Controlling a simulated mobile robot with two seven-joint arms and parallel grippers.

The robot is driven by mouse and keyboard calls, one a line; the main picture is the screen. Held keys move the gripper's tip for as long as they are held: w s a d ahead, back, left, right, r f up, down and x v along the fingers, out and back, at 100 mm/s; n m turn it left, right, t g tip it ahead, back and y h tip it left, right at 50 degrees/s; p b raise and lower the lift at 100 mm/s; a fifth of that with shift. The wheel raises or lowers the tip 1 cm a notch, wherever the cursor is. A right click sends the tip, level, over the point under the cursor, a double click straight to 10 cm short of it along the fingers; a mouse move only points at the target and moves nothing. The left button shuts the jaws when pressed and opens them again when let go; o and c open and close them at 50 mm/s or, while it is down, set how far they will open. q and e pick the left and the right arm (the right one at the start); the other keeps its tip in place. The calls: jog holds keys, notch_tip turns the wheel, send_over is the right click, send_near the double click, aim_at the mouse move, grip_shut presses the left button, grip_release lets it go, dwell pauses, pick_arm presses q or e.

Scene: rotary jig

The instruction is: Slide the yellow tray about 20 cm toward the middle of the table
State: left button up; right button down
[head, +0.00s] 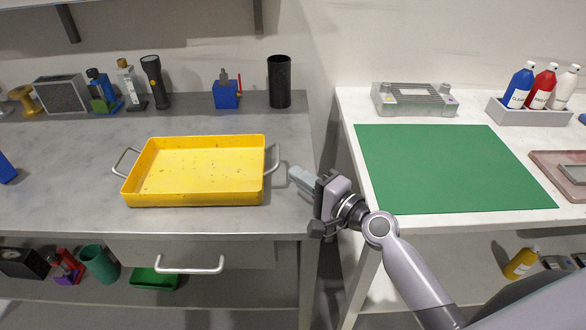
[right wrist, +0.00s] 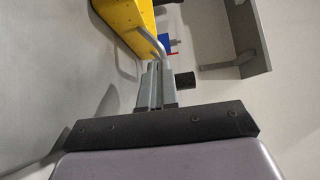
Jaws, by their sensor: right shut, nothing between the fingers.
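The yellow tray (head: 195,199) sits on the grey metal table (head: 75,215), near its front edge and toward the right end. It is empty and has a grey wire handle at each short end. My right gripper (head: 293,173) is shut and empty, just right of the tray's right handle (head: 273,160), with a small gap in the head view. In the right wrist view the tray (right wrist: 125,14) shows at the top, with the handle (right wrist: 150,40) close beyond the fingertips (right wrist: 156,65). Whether they touch is unclear there. My left gripper is not in view.
Behind the tray stand a black cylinder (head: 279,82), a blue block (head: 227,95), a flashlight (head: 155,82) and a speaker-like box (head: 62,94). Table left of the tray is mostly clear. A white table (head: 480,222) with a green mat (head: 445,168) stands right, across a gap.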

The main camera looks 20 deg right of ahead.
jog(key=shift+x, duration=1.2)
